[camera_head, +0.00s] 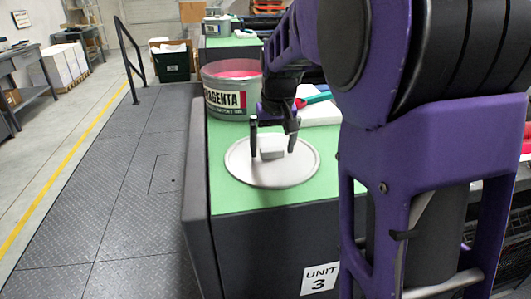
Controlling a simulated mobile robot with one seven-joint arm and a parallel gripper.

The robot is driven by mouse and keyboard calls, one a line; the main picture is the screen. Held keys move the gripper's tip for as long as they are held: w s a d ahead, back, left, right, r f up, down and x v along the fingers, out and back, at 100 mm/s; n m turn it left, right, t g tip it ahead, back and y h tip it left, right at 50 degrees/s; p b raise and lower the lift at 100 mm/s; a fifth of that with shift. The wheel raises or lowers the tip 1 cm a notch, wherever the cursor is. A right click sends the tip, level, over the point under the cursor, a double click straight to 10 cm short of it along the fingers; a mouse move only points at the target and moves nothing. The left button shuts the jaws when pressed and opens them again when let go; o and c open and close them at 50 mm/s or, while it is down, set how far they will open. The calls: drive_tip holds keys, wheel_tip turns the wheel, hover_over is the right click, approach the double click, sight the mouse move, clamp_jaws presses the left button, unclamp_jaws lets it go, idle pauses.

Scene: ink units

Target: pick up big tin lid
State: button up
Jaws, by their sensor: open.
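The big tin lid (245,172) is a round, light grey disc with a raised rim. It lies flat on the green top of the unit marked 3, with a grey block-like handle (271,148) at its middle. My gripper (272,152) is open and points down over the lid. Its dark fingers stand on either side of the block. Whether the fingertips touch the lid or the block cannot be told. My purple and black arm hides the right part of the unit top.
A large open tin marked magenta (231,91) stands just behind the lid. A white stack (319,112) with a green and red item on it lies behind at right. The green top (226,200) is bare in front. Plated floor (120,190) and a black handrail (128,60) are at left.

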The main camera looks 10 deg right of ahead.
sight(273, 149)
drive_tip(key=c, duration=1.3)
drive_tip(key=shift+r, duration=0.15)
drive_tip(key=shift+c, duration=0.2)
wheel_tip(273, 149, up, 21)
drive_tip(key=s+m+p, duration=0.1)
drive_tip(key=m+p, duration=0.1)
drive_tip(key=p, duration=0.4)
drive_tip(key=shift+h, duration=0.3)
